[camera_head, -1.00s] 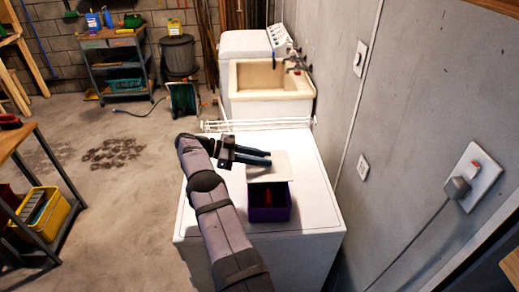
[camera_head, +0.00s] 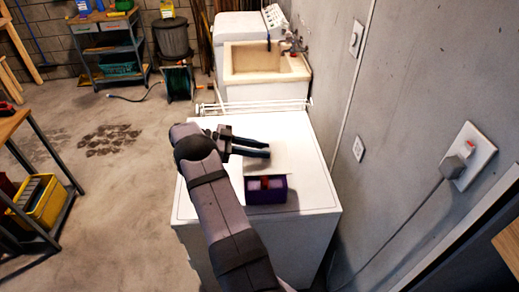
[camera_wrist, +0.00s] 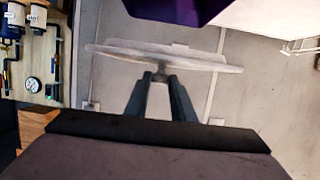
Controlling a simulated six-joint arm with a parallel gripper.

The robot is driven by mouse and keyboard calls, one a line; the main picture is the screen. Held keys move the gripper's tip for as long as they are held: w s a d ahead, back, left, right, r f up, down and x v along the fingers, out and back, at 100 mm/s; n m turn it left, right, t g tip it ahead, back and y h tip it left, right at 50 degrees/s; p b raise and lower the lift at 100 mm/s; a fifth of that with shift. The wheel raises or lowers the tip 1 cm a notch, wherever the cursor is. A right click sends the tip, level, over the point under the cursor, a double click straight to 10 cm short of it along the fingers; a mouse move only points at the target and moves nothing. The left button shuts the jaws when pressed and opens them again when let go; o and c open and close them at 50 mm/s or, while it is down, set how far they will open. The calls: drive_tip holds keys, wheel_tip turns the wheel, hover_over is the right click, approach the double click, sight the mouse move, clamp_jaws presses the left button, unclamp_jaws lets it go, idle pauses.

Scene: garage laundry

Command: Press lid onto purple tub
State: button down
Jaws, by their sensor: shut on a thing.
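The purple tub (camera_head: 266,197) stands on the white appliance top in the head view, its opening uncovered. A red thing and a pale thing show inside it. My gripper (camera_head: 268,149) is behind the tub, fingers pointing right. In the wrist view my gripper (camera_wrist: 163,76) is shut on the small knob of the pale lid (camera_wrist: 125,52), which shows nearly edge-on. The purple tub (camera_wrist: 170,8) shows at that view's top edge, apart from the lid in the picture. In the head view the lid cannot be made out against the white top.
The white appliance top (camera_head: 312,180) is clear around the tub. A white drying rack (camera_head: 250,105) and a utility sink (camera_head: 265,85) are behind it. A grey wall (camera_head: 420,80) with a socket and plug (camera_head: 465,155) is close on the right.

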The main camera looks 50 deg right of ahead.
wheel_tip(320, 180, down, 6)
drive_tip(key=b, duration=0.4)
drive_tip(key=shift+f, duration=0.15)
idle(0.7)
drive_tip(key=shift+w+a, duration=0.1)
idle(0.5)
drive_tip(key=shift+f+b, duration=0.7)
drive_tip(key=shift+b, duration=0.3)
idle(1.8)
idle(0.3)
drive_tip(key=c, duration=0.9)
unclamp_jaws()
drive_tip(key=shift+c, duration=0.2)
drive_tip(key=shift+r, duration=0.1)
drive_tip(key=shift+r+p, duration=2.15)
drive_tip(key=shift+r, duration=1.25)
